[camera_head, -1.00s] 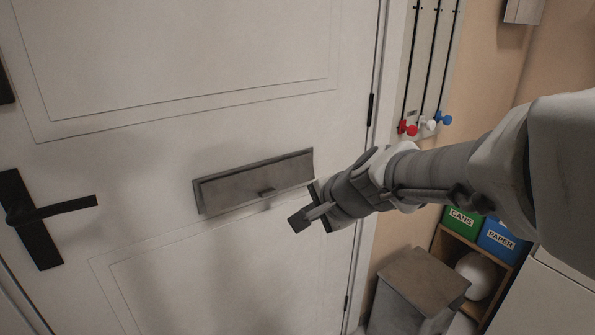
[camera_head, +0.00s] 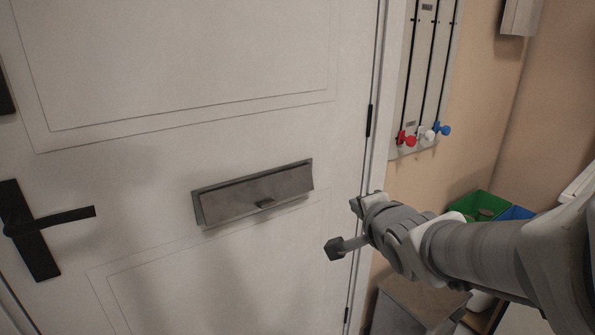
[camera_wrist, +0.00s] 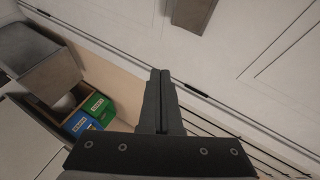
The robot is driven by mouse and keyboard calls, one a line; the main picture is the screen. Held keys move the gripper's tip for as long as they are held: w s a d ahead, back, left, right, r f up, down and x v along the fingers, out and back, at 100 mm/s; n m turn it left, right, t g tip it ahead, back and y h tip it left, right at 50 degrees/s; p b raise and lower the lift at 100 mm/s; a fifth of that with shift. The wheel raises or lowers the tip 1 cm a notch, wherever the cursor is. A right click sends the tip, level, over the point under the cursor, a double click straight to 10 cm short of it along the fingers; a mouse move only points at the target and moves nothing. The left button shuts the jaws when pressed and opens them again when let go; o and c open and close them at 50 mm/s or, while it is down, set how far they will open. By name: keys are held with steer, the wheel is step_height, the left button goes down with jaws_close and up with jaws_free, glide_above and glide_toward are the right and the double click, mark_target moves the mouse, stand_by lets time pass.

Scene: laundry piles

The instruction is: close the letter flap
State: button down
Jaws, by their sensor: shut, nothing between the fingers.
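In the wrist view the shut fingers (camera_wrist: 160,74) point up the picture. Part of the letter plate (camera_wrist: 191,13) shows beyond them at the top edge.
A black door handle (camera_head: 48,223) is at the left. Red, white and blue knobs (camera_head: 406,139) are on a wall panel right of the door. The door front around the flap is clear.

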steer(key=s+a+n+g+y, duration=0.1)
steer(key=s+a+n+y, duration=0.1)
steer(key=s+a+y, duration=0.45)
steer(key=p, duration=0.6)
glide_toward(269, 206)
steer(key=x, duration=0.6)
steer(key=shift+w+a+f, duration=0.1)
steer(key=shift+w+a, duration=0.1)
steer(key=shift+w, duration=0.15)
steer(key=f+t+b, duration=0.1)
steer(key=b, duration=0.2)
steer(key=w+a+f+y+b, duration=0.1)
steer(key=b, duration=0.2)
steer(key=shift+w+t+y, duration=0.2)
steer(key=shift+t+y, duration=0.05)
steer(key=shift+t, duration=0.15)
